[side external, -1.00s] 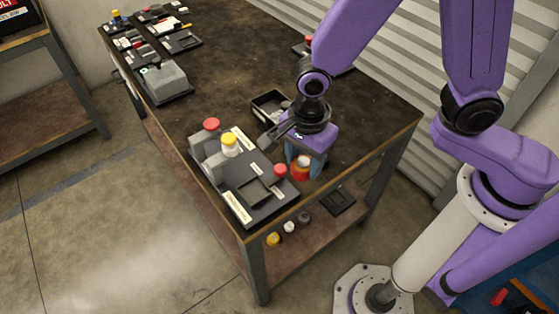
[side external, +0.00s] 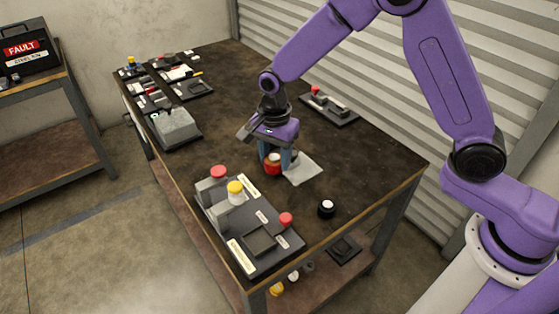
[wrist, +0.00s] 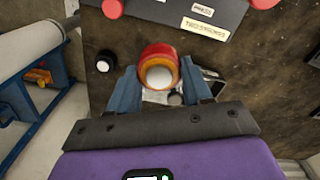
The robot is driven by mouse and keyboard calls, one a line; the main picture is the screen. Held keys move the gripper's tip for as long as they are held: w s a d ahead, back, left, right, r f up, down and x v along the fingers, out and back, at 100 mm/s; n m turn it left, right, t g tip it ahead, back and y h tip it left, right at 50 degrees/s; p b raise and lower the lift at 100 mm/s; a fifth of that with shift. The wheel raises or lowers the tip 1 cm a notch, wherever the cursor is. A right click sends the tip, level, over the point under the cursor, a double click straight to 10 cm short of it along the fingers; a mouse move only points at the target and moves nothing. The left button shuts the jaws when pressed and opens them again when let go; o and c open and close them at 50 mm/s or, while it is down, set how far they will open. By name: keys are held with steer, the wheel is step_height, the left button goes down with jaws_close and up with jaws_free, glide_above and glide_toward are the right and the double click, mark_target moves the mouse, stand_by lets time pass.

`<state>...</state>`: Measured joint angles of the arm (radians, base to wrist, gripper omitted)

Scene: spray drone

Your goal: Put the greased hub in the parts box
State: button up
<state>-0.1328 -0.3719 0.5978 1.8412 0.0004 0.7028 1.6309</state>
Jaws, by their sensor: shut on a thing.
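My gripper (side external: 272,160) is shut on the hub (side external: 272,167), a round red and orange part with a white centre. In the wrist view the hub (wrist: 158,68) sits between the two blue fingers. It is over the table beside the left edge of a pale grey sheet (side external: 305,169); I cannot tell its exact height. The parts box is mostly hidden behind my gripper in the side view. A dark edge with a grey inside, possibly this box (wrist: 213,77), shows right of the hub in the wrist view.
A black panel (side external: 215,212) with red and yellow knobs stands at the near left. A small black part with a white top (side external: 327,208) stands near the front edge. A grey block (side external: 174,125) and several trays lie farther back.

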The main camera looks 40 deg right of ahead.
steer(key=n, duration=0.2)
glide_above(279, 149)
steer(key=s+a, duration=0.3)
steer(key=s, duration=0.1)
step_height(279, 149, down, 3)
step_height(279, 149, down, 10)
steer(key=shift+w+d+r, duration=0.1)
steer(key=shift+d+r, duration=0.05)
steer(key=shift+r, duration=0.05)
steer(key=shift+f, duration=0.1)
steer(key=o, duration=1)
steer(key=shift+c, duration=0.2)
step_height(279, 149, up, 12)
